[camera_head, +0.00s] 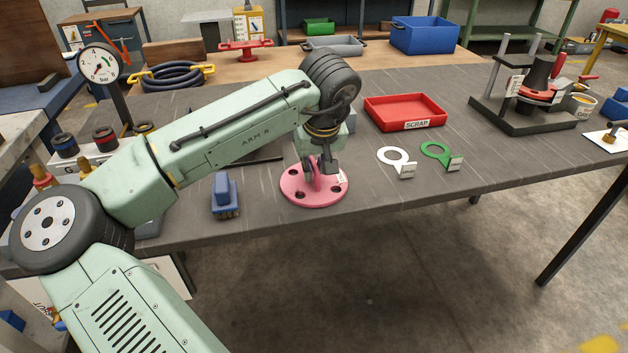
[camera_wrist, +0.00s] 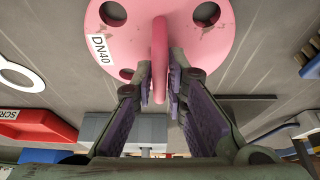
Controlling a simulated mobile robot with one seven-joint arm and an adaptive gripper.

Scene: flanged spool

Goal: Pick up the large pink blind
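The large pink blind (camera_head: 300,192) is a round pink disc with bolt holes and an upright handle. It lies flat on the dark workbench near its front edge. In the wrist view the blind (camera_wrist: 205,38) fills the top, with a white DN40 label. My gripper (camera_head: 320,168) points down over the blind. In the wrist view my gripper (camera_wrist: 161,88) has one finger on each side of the handle, with narrow gaps showing. The fingers look apart, not pressed on the handle. The gripper and wrist hide part of the disc's back.
A blue block-like brush (camera_head: 225,195) stands left of the blind. To the right lie a white ring tag (camera_head: 393,156) and a green ring tag (camera_head: 436,151). A red scrap tray (camera_head: 403,110) is behind them. The bench's front right is clear.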

